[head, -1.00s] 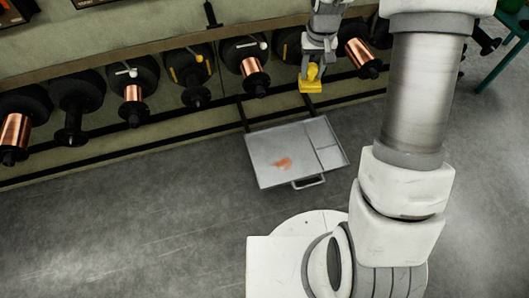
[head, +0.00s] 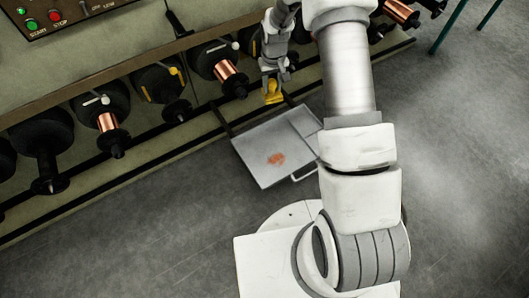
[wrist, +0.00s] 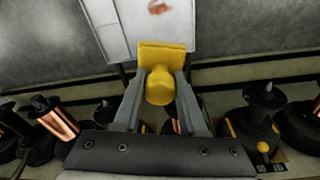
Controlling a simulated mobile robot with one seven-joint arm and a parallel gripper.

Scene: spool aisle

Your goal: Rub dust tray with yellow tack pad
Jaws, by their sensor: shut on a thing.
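The dust tray (head: 258,165) is a grey, shallow metal tray that sticks out from under the spool rack. A reddish-brown dust patch (head: 276,159) lies on its floor, and a divider sets off a section on its right side. My gripper (head: 272,84) is shut on the yellow tack pad (head: 273,93) above the tray's back edge. In the wrist view, the gripper's fingers (wrist: 160,88) hold the pad's rounded knob, and its flat yellow plate (wrist: 162,53) points toward the tray (wrist: 182,28). The pad appears apart from the dust patch (wrist: 159,7).
Black spools, some with copper wire (head: 108,122), line the rack behind the tray. A control panel (head: 60,14) with green and red buttons is at the upper left. Teal legs (head: 448,27) stand at the upper right. The grey floor (head: 120,230) is clear at left and right.

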